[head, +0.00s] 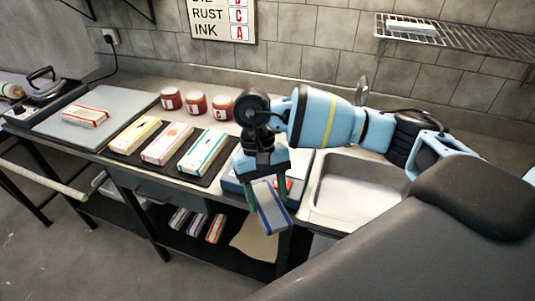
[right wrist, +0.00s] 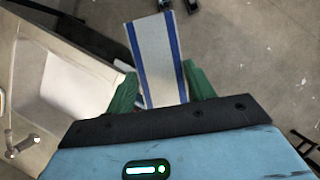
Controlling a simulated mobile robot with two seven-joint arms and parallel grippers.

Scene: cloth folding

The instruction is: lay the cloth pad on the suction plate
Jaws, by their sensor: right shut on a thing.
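A flat white pad with blue stripes along its long edges (head: 271,208) hangs tilted from my right gripper (head: 268,187), in front of the counter edge beside the sink. In the right wrist view the pad (right wrist: 153,52) sits between the green fingers of my right gripper (right wrist: 160,90), which are shut on it, and sticks out past them. A light grey flat plate (head: 125,103) lies on the left of the counter with a red-and-white packet on it; I cannot tell whether it is the suction plate. My left gripper is out of view.
A dark mat (head: 119,157) holds three striped packets, with three red-brown jars (head: 195,103) behind. A low blue-grey unit (head: 231,185) is partly hidden behind my right gripper. The sink (head: 350,190) lies to the right. A wire rack (head: 465,45) is on the wall.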

